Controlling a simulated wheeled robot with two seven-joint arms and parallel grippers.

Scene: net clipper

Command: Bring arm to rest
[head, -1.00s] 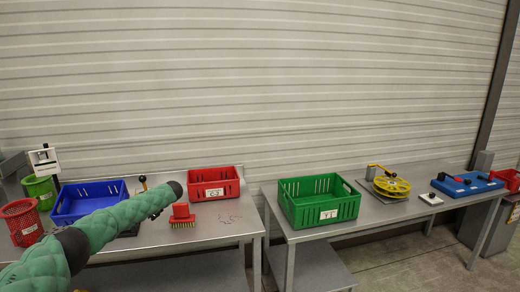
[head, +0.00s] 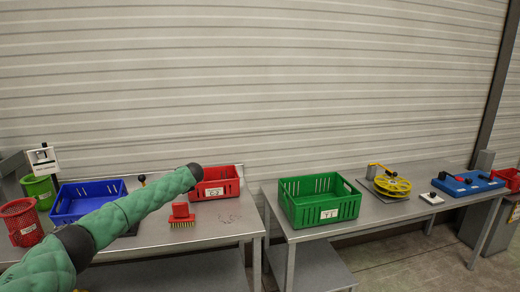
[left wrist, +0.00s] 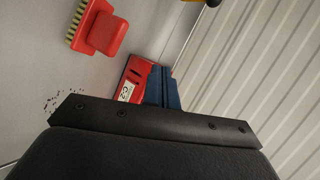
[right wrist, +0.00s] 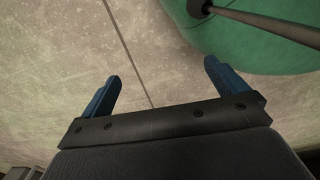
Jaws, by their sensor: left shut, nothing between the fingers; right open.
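My left arm, in a green padded sleeve, reaches in from the left in the head view, over the left table (head: 150,240). Its gripper does not show there. In the left wrist view my left gripper (left wrist: 162,88) is shut and empty, its blue fingers together. Beyond the fingers is the red crate labelled C-2 (left wrist: 130,82), with a red brush (left wrist: 103,30) to the upper left. In the right wrist view my right gripper (right wrist: 160,78) is open and empty, with its blue fingers apart above a bare floor (right wrist: 60,50). The right arm is outside the head view.
A blue crate (head: 66,208), a red basket (head: 22,222) and a green bin (head: 38,192) stand on the left table. A green crate (head: 345,208) and a yellow reel (head: 392,187) stand on the right table (head: 300,234). A gap separates the tables.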

